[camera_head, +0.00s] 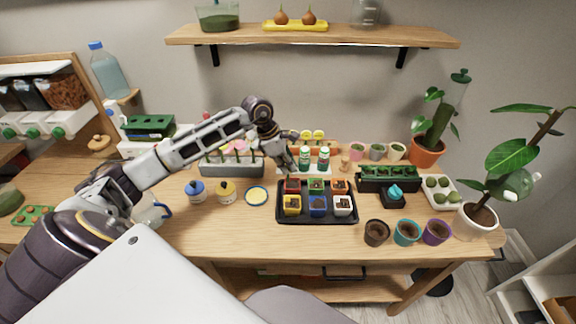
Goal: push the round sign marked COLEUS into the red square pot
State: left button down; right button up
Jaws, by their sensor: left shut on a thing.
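My left gripper (287,161) reaches over the back left of the black tray (278,214), fingers pointing down. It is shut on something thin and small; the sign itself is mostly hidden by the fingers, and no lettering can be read. The red square pot (292,187) stands in the tray's back row at the left, filled with dark soil, just below the fingertips. I cannot tell whether the held thing touches the soil. The tray also holds green (316,187), orange (339,187), yellow (292,208), blue (317,207) and white (343,207) square pots. My right gripper is not in view.
Yellow round signs (318,134) stand behind the tray. A grey planter (232,170) with signs is at the left, near blue (196,192) and yellow (226,193) containers. A dark seedling tray (389,179) is at the right. Round pots (376,232) line the front right edge.

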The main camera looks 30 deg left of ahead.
pick_arm(q)
jog(key=shift+f, duration=0.25)
jog(key=shift+f, duration=0.1)
dwell(0.3)
jog(key=c, duration=1.5)
grip_release()
jog(key=shift+o, duration=0.2)
jog(key=o, duration=0.4)
jog(key=shift+c, duration=0.2)
jog(key=shift+r, duration=0.2)
